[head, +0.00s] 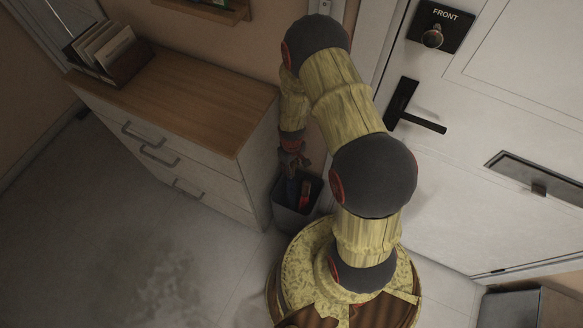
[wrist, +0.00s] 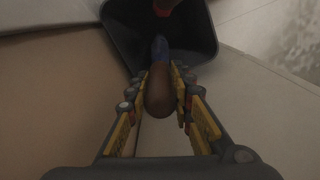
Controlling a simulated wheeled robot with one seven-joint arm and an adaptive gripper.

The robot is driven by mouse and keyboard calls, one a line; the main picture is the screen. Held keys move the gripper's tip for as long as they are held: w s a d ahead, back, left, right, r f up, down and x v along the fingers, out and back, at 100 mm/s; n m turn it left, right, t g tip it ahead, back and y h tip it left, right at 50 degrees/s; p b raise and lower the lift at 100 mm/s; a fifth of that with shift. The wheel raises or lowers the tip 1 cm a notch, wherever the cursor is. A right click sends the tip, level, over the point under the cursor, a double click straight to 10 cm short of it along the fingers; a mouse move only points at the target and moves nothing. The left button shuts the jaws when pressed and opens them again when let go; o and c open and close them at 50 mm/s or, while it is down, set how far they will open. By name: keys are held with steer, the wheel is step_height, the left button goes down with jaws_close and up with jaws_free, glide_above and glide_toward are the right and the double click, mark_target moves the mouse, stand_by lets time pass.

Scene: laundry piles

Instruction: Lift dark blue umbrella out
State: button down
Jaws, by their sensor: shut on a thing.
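The dark blue umbrella (head: 292,190) stands in a dark grey bin (head: 283,220) on the floor between the dresser and my base. In the wrist view its rounded brown handle (wrist: 160,95) sits between the fingers of my gripper (wrist: 163,80), which is shut on it. The blue folded part (wrist: 160,48) reaches down into the bin (wrist: 203,40). In the head view my gripper (head: 291,160) is right above the bin, and the handle is hidden by it. A red item (head: 305,192) is also in the bin; it shows at the top of the wrist view (wrist: 163,7).
A wooden-topped dresser (head: 190,100) with grey handles stands close left of the bin, holding a file box (head: 108,52). A white door (head: 470,130) with a black handle is at the right. The floor (head: 120,250) in front of the dresser is clear.

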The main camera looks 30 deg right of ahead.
steer(key=shift+r, duration=0.1)
step_height(320, 180, up, 23)
steer(key=p, duration=1.6)
steer(key=shift+p, duration=0.3)
stand_by(0.4)
